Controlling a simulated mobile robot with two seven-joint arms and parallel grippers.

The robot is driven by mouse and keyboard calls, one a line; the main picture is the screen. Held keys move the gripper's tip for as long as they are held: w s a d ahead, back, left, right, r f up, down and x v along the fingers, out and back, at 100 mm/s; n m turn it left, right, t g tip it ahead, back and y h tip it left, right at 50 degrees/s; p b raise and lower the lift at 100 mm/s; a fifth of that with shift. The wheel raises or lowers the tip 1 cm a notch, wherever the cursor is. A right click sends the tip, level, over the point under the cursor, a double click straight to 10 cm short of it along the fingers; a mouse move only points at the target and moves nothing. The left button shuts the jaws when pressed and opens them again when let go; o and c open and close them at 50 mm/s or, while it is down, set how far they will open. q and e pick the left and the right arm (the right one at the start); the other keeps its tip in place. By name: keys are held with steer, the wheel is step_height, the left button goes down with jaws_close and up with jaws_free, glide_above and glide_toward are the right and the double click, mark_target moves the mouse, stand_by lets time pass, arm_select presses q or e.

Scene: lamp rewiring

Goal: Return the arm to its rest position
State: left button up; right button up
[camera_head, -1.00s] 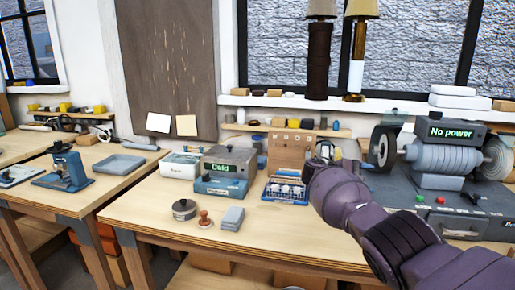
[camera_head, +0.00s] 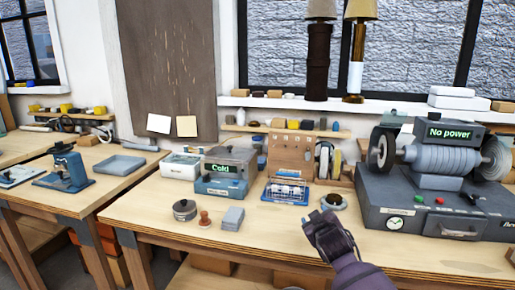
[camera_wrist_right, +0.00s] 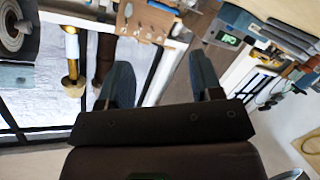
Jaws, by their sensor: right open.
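My right arm comes in from the lower right of the head view. Its gripper (camera_head: 322,222) is over the front part of the workbench (camera_head: 150,212), below the blue rack. In the right wrist view the two dark fingers of this gripper (camera_wrist_right: 163,82) stand wide apart with nothing between them. My left gripper is not in view.
A grey machine (camera_head: 436,180) reading "No power" stands at the right. A heater (camera_head: 226,168) reading "Cold" stands left. Two lamps (camera_head: 318,60) stand on the windowsill.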

steer(key=s+d+f+m+g, duration=0.1)
steer(key=s+d+f+m, duration=0.1)
steer(key=s+f, duration=0.6)
steer(key=s+d+f+m+g, duration=0.1)
steer(key=s+d+f, duration=0.4)
steer(key=s, duration=1.6)
steer(key=s+d+f+m+g, duration=0.2)
steer(key=s+d+f, duration=0.1)
steer(key=s+f, duration=0.8)
steer(key=s, duration=0.4)
steer(key=shift+s+d+m+h, duration=0.2)
steer(key=shift+d+m+h, duration=0.1)
steer(key=shift+m+h, duration=0.1)
steer(key=shift+c, duration=0.3)
